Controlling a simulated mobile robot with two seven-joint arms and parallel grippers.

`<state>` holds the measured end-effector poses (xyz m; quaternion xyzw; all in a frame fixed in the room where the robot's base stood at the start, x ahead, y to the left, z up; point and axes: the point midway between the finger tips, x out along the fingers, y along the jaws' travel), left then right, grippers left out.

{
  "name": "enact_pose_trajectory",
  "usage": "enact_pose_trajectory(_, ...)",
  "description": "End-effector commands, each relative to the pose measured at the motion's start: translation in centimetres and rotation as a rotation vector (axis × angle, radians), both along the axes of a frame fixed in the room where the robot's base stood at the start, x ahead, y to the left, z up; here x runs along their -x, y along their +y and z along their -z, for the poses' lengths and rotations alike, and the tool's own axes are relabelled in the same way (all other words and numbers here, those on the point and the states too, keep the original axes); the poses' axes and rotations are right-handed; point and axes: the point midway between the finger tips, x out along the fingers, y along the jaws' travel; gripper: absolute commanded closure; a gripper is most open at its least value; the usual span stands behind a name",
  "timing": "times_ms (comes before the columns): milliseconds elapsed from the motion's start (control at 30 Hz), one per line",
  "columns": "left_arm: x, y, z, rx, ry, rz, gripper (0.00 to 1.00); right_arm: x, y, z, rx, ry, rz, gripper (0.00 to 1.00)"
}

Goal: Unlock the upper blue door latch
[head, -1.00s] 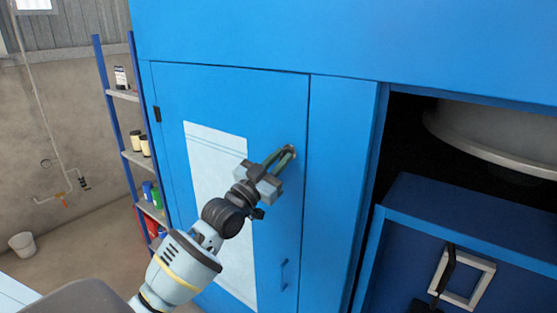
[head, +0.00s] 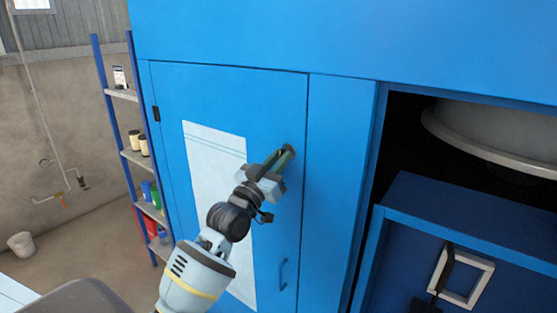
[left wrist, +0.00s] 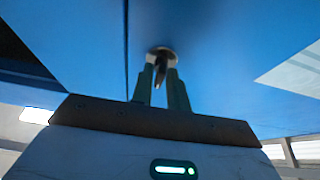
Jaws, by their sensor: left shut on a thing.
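The blue door (head: 225,95) is closed in its frame, with a white sheet (head: 215,180) on its front. The upper latch (head: 291,149) sits near the door's right edge. It is a small dark lever on a round metal base, mostly hidden by the fingers in the head view. My left gripper (head: 281,158) is shut on the latch. In the left wrist view, the dark latch lever (left wrist: 160,70) stands between the two green fingers (left wrist: 160,88). My right gripper is not in view.
To the right is an open bay with a pale round tank (head: 500,135) and a dark blue box (head: 470,215) bearing a light square frame (head: 485,280). A shelf rack (head: 122,95) stands left.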

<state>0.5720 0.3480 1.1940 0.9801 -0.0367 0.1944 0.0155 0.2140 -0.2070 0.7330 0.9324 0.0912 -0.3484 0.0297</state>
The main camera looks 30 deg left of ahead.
Motion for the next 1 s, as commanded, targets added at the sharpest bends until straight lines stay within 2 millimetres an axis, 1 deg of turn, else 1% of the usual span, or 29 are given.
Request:
enact_pose_trajectory(33,0.0,0.0,-0.1,0.0,-0.002,0.0,0.81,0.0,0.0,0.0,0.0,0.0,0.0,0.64)
enact_pose_trajectory(100,0.0,0.0,-0.1,0.0,-0.002,0.0,0.72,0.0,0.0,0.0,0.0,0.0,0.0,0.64)
enact_pose_trajectory(133,0.0,0.0,-0.1,0.0,-0.002,0.0,0.7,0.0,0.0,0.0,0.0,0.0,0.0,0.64)
enact_pose_trajectory(467,0.3,0.0,0.2,-0.001,0.0,0.0,0.7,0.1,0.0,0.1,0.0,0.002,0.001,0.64)
enact_pose_trajectory(567,1.1,0.1,0.7,-0.001,0.002,0.001,0.7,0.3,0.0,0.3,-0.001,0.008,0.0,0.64)
enact_pose_trajectory(800,4.5,0.3,2.3,-0.002,0.006,0.001,0.7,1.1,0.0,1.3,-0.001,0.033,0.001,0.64)
enact_pose_trajectory(1000,6.6,0.5,3.0,-0.001,0.003,0.0,0.7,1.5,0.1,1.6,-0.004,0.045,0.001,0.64)
